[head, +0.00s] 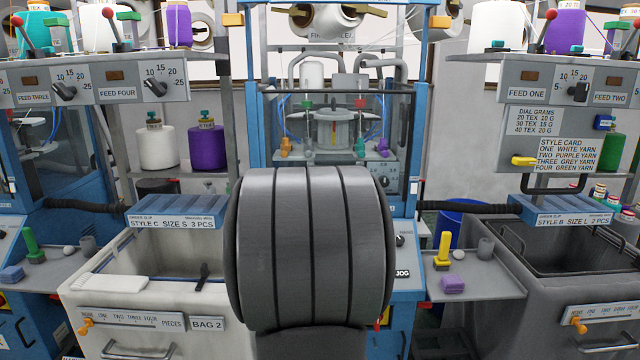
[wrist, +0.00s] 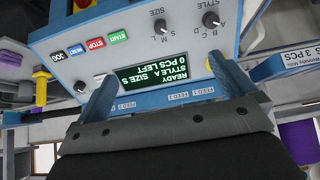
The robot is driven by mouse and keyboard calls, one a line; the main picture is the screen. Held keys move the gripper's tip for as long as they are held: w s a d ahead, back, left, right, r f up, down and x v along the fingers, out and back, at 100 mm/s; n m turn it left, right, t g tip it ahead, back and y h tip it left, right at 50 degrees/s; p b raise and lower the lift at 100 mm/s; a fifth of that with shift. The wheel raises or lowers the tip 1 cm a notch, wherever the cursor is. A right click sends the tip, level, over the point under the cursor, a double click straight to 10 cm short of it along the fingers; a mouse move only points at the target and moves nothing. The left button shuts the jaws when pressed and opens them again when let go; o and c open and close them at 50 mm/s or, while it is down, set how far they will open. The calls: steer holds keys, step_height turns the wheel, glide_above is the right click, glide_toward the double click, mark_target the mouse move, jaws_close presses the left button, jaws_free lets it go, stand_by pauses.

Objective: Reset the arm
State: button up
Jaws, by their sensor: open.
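My gripper (wrist: 163,78) shows in the wrist view, its two grey-blue fingers spread apart with nothing between them. Past the fingers is a machine control panel (wrist: 150,50), seen upside down. Its display (wrist: 153,78) reads READY, STYLE A SIZE S, 0 PCS LEFT. The panel has a green START button (wrist: 118,37), a red STOP button (wrist: 95,44), a JOG button and style and size knobs. I cannot tell whether the fingers touch the panel's edge. In the head view my own grey arm fills the middle and hides my gripper and most of the panel.
A pale bin (head: 85,285) marked BAG 2 stands left of my arm, a dark grey bin (head: 550,262) at right. Blue order-slip blocks (head: 180,210) lie on the bins' rear edges. A small shelf (head: 490,287) and the knitting machine's blue frame (head: 256,130) are close by.

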steer(key=w+a+f+m+g, duration=0.1)
steer(key=w+a+f, duration=0.2)
steer(key=w+f, duration=0.1)
steer(key=w+a+f+m+g, duration=0.1)
steer(key=w+a+f, duration=0.3)
steer(key=f, duration=0.1)
steer(key=w+a+f+m, duration=0.1)
steer(key=w+a+f, duration=0.3)
steer(key=shift+w+a+f+m+g+y, duration=0.2)
steer(key=shift+w+m+g+y, duration=0.1)
steer(key=shift+g, duration=0.1)
steer(key=shift+w+n, duration=0.1)
steer(key=shift+n, duration=0.3)
steer(key=n+h, duration=0.1)
steer(key=n, duration=0.4)
steer(key=shift+n+h, duration=0.4)
steer(key=shift+c, duration=0.2)
